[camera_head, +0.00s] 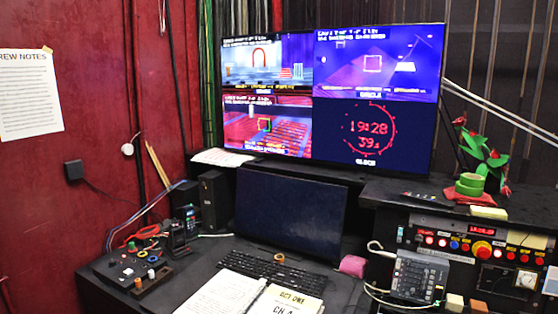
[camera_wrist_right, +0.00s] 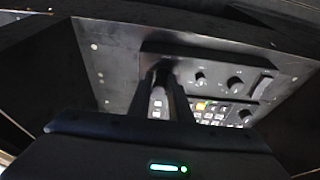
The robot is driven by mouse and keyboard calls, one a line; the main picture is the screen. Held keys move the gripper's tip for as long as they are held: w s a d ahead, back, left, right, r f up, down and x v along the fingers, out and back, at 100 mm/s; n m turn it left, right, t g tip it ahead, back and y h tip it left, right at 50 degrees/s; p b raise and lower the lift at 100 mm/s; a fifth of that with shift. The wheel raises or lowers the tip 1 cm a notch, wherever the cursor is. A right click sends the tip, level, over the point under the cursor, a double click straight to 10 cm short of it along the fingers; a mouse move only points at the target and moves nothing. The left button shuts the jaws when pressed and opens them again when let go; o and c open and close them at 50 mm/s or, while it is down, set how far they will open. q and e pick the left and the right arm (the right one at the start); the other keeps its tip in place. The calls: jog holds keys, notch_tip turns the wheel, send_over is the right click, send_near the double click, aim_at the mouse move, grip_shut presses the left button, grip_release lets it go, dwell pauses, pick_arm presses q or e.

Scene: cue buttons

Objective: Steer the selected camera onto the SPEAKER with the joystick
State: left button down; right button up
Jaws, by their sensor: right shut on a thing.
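In the wrist view my right gripper (camera_wrist_right: 162,84) has its two dark fingers closed around the dark upright joystick (camera_wrist_right: 161,68) of a control panel (camera_wrist_right: 190,52). The panel carries several knobs and a grid of small buttons (camera_wrist_right: 208,108), one yellow and some reddish. In the head view the monitor (camera_head: 313,95) shows three camera pictures and a clock. The top right picture is purple-blue with a pale square marker at its middle. The bottom left is reddish with a small square marker. The speaker cannot be surely made out in any picture. Neither gripper shows in the head view.
A button box (camera_head: 130,267) is at left.

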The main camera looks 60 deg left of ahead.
jog(key=shift+w+a+r, duration=0.1)
jog(key=shift+w+a, duration=0.05)
jog(key=shift+w, duration=0.15)
jog(key=shift+c, duration=0.2)
dwell(0.8)
jog(key=shift+o, duration=0.2)
jog(key=shift+s+a+p, duration=0.15)
jog(key=shift+p, duration=0.15)
jog(key=shift+c, duration=0.3)
dwell(0.7)
dwell(0.7)
jog(key=o, duration=0.6)
jog(key=shift+c, duration=0.2)
jog(key=shift+r+p, duration=3.55)
jog(key=shift+r, duration=0.15)
